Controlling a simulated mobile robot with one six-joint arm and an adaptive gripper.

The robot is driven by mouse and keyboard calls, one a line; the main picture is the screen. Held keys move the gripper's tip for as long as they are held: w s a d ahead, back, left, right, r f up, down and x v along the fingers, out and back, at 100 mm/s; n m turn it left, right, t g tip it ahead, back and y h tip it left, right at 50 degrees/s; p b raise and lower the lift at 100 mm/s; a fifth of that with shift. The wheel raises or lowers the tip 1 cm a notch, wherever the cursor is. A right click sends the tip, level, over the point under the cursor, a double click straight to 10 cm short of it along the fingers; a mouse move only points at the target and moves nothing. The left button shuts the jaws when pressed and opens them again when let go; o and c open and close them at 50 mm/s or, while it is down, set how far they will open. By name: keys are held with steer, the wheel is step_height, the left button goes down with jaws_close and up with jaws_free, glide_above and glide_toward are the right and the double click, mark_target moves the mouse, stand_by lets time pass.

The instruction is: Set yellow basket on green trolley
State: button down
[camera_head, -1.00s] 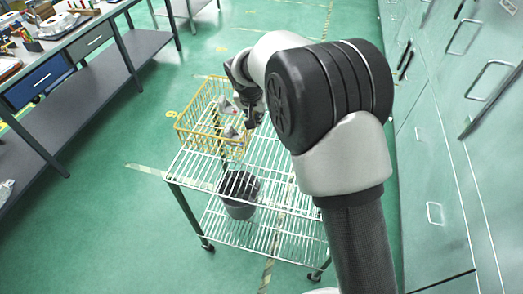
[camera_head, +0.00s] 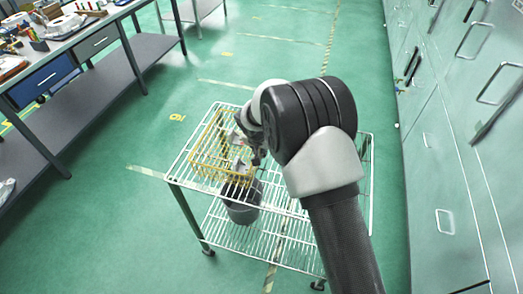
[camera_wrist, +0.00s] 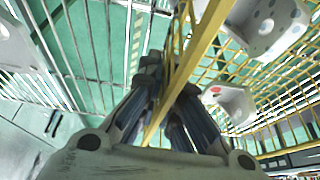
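The yellow wire basket (camera_head: 202,133) is over the left part of the wire trolley's (camera_head: 187,212) top shelf. Whether its base touches the shelf or hangs just above, I cannot tell. Grey castings (camera_wrist: 235,103) lie in the basket. My gripper (camera_head: 256,155) is at the basket's right side, and my arm hides part of the trolley. In the wrist view, my gripper's dark fingers (camera_wrist: 165,75) are closed around a yellow bar of the basket (camera_wrist: 207,32). The trolley looks silvery, with little green of its own.
A dark grey bin (camera_head: 241,208) is on the trolley's lower shelf. A workbench with a blue drawer (camera_head: 45,80) stands at left. Grey cabinets (camera_head: 440,150) line the right side. Green floor (camera_head: 110,215) is clear between bench and trolley.

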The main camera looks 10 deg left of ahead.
steer(key=shift+r, duration=0.15)
steer(key=c, duration=2.2)
jaws_free()
steer(key=shift+f, duration=0.25)
steer(key=shift+c, duration=0.2)
steer(key=o, duration=0.4)
steer(key=shift+o, duration=0.2)
steer(key=shift+r, duration=0.1)
